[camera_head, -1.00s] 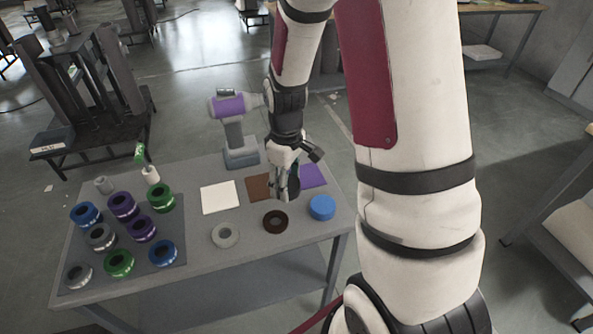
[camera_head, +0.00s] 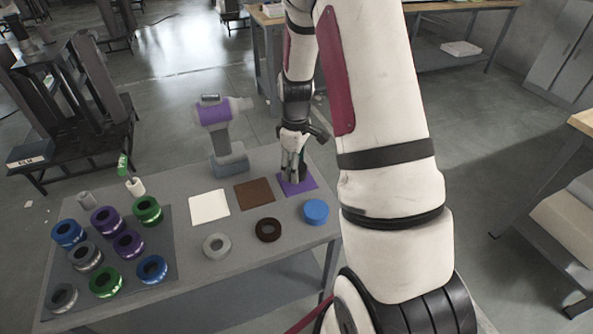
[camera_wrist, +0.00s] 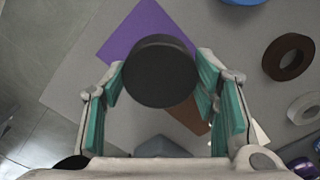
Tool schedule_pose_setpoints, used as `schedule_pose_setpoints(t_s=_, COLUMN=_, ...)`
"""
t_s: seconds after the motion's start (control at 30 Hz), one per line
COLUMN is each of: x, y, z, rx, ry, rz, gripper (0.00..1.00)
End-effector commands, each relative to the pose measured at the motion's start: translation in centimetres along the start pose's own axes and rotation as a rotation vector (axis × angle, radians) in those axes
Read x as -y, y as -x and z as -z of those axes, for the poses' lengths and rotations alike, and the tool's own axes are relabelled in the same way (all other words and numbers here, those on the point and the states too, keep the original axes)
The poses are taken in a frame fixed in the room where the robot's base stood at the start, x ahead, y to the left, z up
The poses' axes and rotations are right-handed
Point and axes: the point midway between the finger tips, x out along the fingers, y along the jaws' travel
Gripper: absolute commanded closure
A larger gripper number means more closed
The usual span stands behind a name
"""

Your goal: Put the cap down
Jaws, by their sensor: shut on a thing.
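A dark round cap (camera_wrist: 160,76) sits between the teal pads of my gripper (camera_wrist: 160,84) in the wrist view, and the gripper is shut on it. In the head view my gripper (camera_head: 293,175) points down over the purple square (camera_head: 308,186) at the right back of the table. The purple square also shows behind the cap in the wrist view (camera_wrist: 126,38). Whether the cap touches the square cannot be told. In the head view the cap is mostly hidden by the fingers.
A brown square (camera_head: 255,194) and a white square (camera_head: 209,207) lie to the left. A purple-grey power tool (camera_head: 228,165) stands behind. Several coloured rings fill a dark mat (camera_head: 165,220) at left.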

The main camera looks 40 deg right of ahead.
Motion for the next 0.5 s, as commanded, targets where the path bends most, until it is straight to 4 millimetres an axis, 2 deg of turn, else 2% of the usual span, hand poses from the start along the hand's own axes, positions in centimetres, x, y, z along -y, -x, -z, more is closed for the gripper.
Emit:
schedule_pose_setpoints(t_s=0.1, x=-1.2, y=-0.1, z=0.3, rx=0.0, ry=-0.001, rz=-0.001, gripper=0.79)
schedule_pose_setpoints(t_s=0.23, x=-1.4, y=-0.5, z=0.4, rx=0.001, ry=0.0, rz=0.001, gripper=0.79)
schedule_pose_setpoints(t_s=0.5, x=-1.4, y=-3.6, z=0.4, rx=0.001, ry=0.0, rz=0.001, gripper=0.79)
